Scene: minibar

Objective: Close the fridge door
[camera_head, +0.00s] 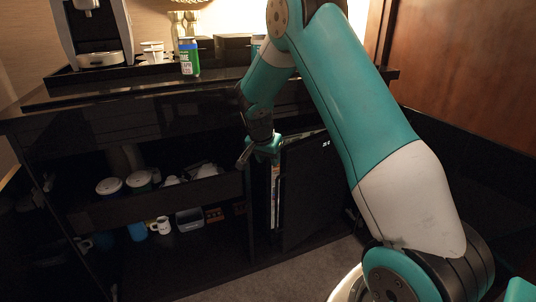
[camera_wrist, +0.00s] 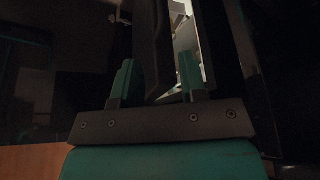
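The black fridge door (camera_head: 312,195) stands ajar at the right of the cabinet in the head view. A narrow lit strip of the fridge interior (camera_head: 275,195) shows along its left edge. My gripper (camera_head: 262,150) is at the upper left corner of the door. In the wrist view, its two teal fingers (camera_wrist: 157,80) are apart, with a dark upright panel (camera_wrist: 152,45), seemingly the door's edge, between them. The lit interior (camera_wrist: 186,38) shows just right of that panel. I cannot tell whether a finger touches the door.
The black counter (camera_head: 120,95) above carries a coffee machine (camera_head: 97,30), cups and a green can (camera_head: 189,57). Open shelves at left hold bowls, a white mug (camera_head: 161,225) and a blue cup (camera_head: 137,231). A wooden panel (camera_head: 460,60) stands at right. Carpet (camera_head: 300,270) lies in front.

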